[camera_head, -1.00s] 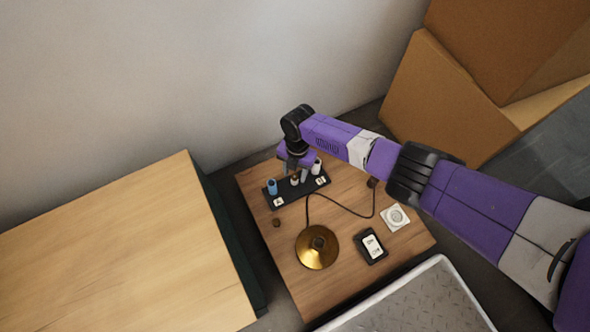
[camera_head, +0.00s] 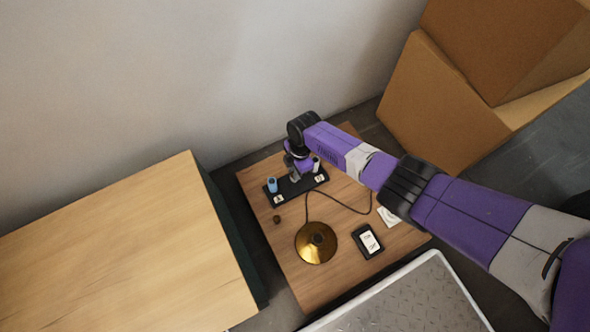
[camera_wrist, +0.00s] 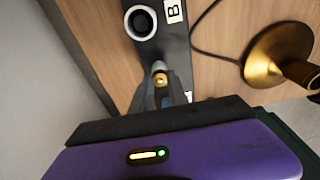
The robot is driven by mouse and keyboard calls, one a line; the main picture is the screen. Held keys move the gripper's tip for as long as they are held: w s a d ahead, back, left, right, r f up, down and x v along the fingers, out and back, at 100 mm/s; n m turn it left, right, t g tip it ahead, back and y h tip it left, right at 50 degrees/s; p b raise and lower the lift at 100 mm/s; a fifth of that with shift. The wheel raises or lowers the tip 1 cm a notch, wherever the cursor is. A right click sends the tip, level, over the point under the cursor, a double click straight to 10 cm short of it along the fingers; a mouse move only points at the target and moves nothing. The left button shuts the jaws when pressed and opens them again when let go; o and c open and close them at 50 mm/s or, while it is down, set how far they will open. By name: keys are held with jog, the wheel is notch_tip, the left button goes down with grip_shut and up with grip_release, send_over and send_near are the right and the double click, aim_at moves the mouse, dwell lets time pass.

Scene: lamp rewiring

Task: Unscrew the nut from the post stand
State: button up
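The post stand is a black bar (camera_head: 284,194) on the small wooden table. It carries a blue cylinder (camera_head: 272,185) at its left end and a whitish one (camera_head: 316,164) at its right end. My gripper (camera_head: 294,177) points down over the middle of the bar and hides the middle post in the head view. In the wrist view, the brass-coloured nut (camera_wrist: 160,80) sits on the grey-tipped middle post, between the dark fingers of my gripper (camera_wrist: 160,92). The fingers lie close on both sides of it. I cannot tell whether they touch it.
A brass lamp base (camera_head: 316,243) with a dark cord stands in front of the stand. A black labelled box (camera_head: 368,242), a white square piece (camera_head: 388,217) and a small brown piece (camera_head: 277,219) lie nearby. A metal tray (camera_head: 415,300) is in front; a larger table (camera_head: 110,260) stands left.

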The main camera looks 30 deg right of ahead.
grip_shut()
jog(key=shift+w+f+n+b, duration=0.15)
jog(key=shift+n+b, duration=0.3)
jog(key=shift+n, duration=0.25)
jog(key=n+b, duration=0.1)
jog(key=n, duration=0.3)
jog(key=shift+g+b, duration=0.3)
jog(key=shift+r+n, duration=0.2)
jog(key=shift+n, duration=1.1)
jog(key=shift+b, duration=0.3)
jog(key=shift+a+f+n+g+h+b, duration=0.15)
jog(key=shift+n+g+h+b, duration=0.25)
jog(key=shift+n, duration=0.8)
jog(key=n, duration=0.2)
jog(key=shift+w+n+b, duration=0.1)
jog(key=shift+n+b, duration=0.3)
jog(key=n, duration=0.2)
jog(key=shift+n, duration=0.4)
